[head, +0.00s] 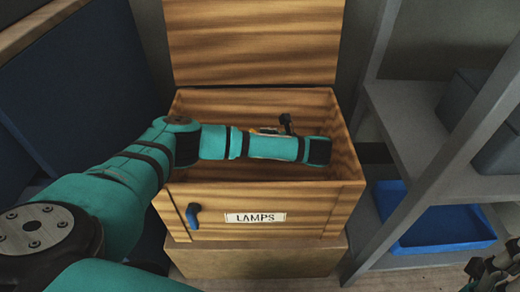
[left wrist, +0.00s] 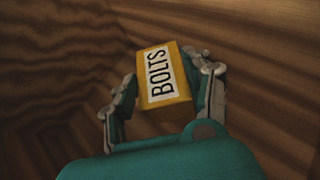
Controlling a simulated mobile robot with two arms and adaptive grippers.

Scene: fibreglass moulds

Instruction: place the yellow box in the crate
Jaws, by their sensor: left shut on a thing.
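The crate (head: 330,205) is a striped wooden box with a LAMPS label and a blue latch on its front; its lid (head: 255,40) stands open at the back. My left arm reaches over the crate's left side, with its wrist across the opening. My left gripper (left wrist: 168,74) is shut on the yellow box (left wrist: 165,92), which has a white BOLTS label, with a finger on each side. Striped wood surrounds them in the left wrist view. In the head view my wrist hides most of the gripper and box. My right gripper (head: 494,270) shows partly at the bottom right corner.
The crate rests on a plain brown block (head: 260,262). A grey shelf unit (head: 410,125) stands close on the right, with grey bins (head: 500,150) and a blue tray (head: 440,230) low down. A dark blue panel (head: 85,85) stands on the left.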

